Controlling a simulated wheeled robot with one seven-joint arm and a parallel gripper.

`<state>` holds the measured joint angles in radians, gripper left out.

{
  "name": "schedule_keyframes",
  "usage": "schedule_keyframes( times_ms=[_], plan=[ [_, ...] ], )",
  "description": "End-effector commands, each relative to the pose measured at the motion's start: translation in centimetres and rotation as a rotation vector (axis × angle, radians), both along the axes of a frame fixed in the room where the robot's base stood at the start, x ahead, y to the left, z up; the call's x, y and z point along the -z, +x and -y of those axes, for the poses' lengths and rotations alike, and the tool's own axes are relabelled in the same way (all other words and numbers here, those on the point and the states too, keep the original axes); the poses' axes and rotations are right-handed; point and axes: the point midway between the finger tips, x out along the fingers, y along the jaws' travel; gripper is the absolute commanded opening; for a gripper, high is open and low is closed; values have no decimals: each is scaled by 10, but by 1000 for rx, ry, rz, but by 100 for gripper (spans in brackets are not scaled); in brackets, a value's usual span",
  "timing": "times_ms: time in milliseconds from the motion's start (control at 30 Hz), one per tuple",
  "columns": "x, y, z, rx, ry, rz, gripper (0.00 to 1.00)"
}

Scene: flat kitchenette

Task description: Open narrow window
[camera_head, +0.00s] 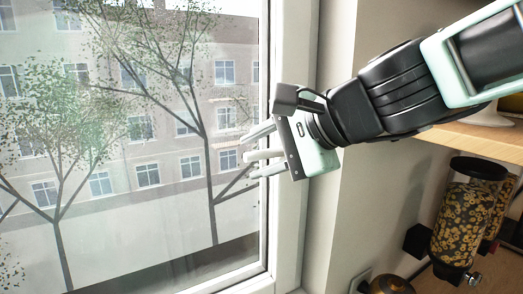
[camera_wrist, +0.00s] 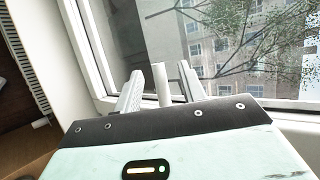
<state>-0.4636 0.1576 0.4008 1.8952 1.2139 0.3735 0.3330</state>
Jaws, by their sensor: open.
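The narrow window (camera_head: 268,235) has a white frame and clear glass and fills the left of the head view. It also shows in the wrist view (camera_wrist: 88,50). No gap at its edge is visible, but I cannot tell for certain that it is closed. Its pale, rod-like handle (camera_head: 262,155) lies between my gripper's fingers, and also shows in the wrist view (camera_wrist: 162,85). My gripper (camera_head: 248,157) is open, one finger on each side of the handle, with small gaps visible in the wrist view (camera_wrist: 160,80). The handle's base is hidden.
A wall (camera_head: 390,165) stands right of the window. A wooden shelf (camera_head: 485,142) and a dispenser with dark and yellow contents (camera_head: 465,218) are at the right. A round brown-lidded object (camera_head: 392,285) is below. A radiator (camera_wrist: 24,65) shows at left in the wrist view.

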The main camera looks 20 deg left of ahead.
Motion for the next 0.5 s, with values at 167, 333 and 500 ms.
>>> schedule_keyframes(
  times_ms=[167,333,500],
  plan=[
    [0,0,0,0,0,0,30],
    [0,0,0,0,0,0,0],
    [0,-2,2,2,0,0,0]
  ],
)
